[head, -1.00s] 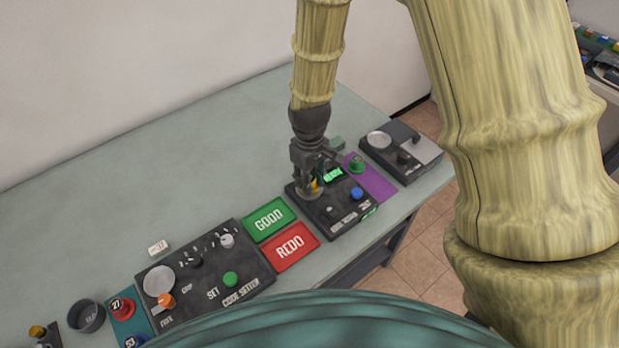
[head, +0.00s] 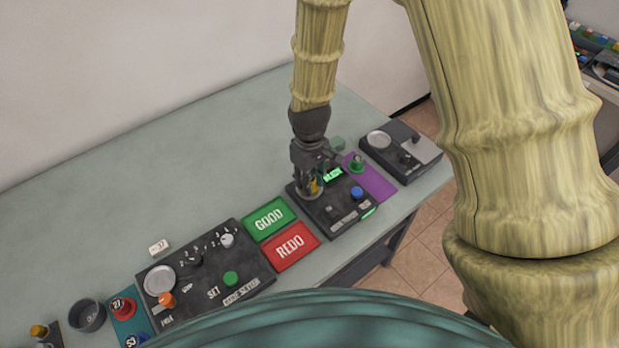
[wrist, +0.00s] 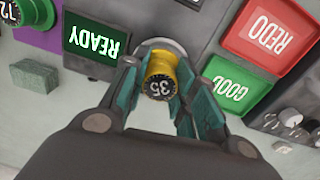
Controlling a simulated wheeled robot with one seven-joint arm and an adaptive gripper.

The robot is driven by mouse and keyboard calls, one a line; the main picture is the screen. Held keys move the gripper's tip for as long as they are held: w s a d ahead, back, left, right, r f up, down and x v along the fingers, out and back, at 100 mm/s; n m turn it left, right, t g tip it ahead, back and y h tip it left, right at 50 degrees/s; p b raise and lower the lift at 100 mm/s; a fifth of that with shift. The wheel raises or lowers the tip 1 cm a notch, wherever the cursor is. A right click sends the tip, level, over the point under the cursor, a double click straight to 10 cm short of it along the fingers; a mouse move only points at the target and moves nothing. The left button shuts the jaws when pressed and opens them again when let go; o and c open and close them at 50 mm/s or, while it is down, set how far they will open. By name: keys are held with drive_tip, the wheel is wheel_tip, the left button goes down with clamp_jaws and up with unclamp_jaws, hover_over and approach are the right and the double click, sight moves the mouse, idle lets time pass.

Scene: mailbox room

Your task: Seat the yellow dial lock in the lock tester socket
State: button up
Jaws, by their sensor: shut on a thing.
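The lock tester (head: 338,212) is a dark box with a lit green screen (wrist: 94,43) that reads READY. Its pale round socket ring (wrist: 165,46) shows just behind the lock. In the head view my gripper (head: 309,187) is over the socket at the tester's left end, with a bit of yellow between its fingers. The lock is at the socket; I cannot tell how deep it sits.
A green GOOD tray (head: 269,219) and a red REDO tray (head: 290,246) lie left of the tester. The code setter (head: 205,275) stands farther left. A purple mat (head: 375,181) with a green lock (head: 356,163) lies to the right.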

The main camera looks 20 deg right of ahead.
drive_tip(key=shift+f, duration=0.45)
drive_tip(key=o, duration=1.4)
drive_tip(key=shift+r, duration=0.15)
drive_tip(key=shift+r+p, duration=2.35)
drive_tip(key=shift+r, duration=0.55)
